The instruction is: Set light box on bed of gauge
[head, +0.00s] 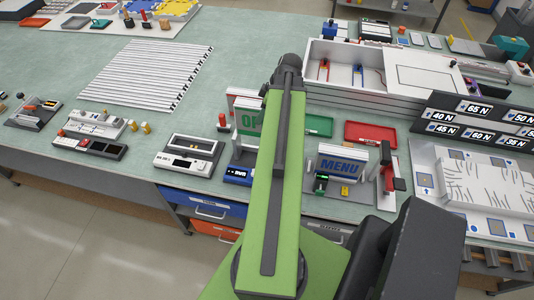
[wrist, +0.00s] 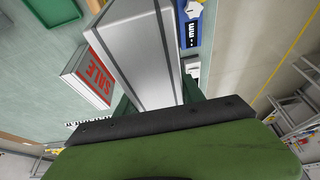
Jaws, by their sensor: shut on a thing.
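The light box (head: 249,121) is a pale frame with a green lettered face. My arm partly covers it in the head view. In the wrist view the light box (wrist: 138,45) shows as a long silver-grey body between dark green fingers. My gripper (wrist: 155,98) is shut on it. My arm hides the gripper in the head view. A blue gauge with an "mm" display (head: 239,173) lies at the near table edge, just in front of the light box. The gauge (wrist: 192,25) also shows right of the light box in the wrist view. Its bed is not clearly visible.
A red SALE light box (wrist: 92,75) stands close to the held one. A blue MENU light box (head: 341,166) stands to the right. A white-and-black meter (head: 189,156) is left of the gauge. Green (head: 318,125) and red (head: 370,132) trays lie behind.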

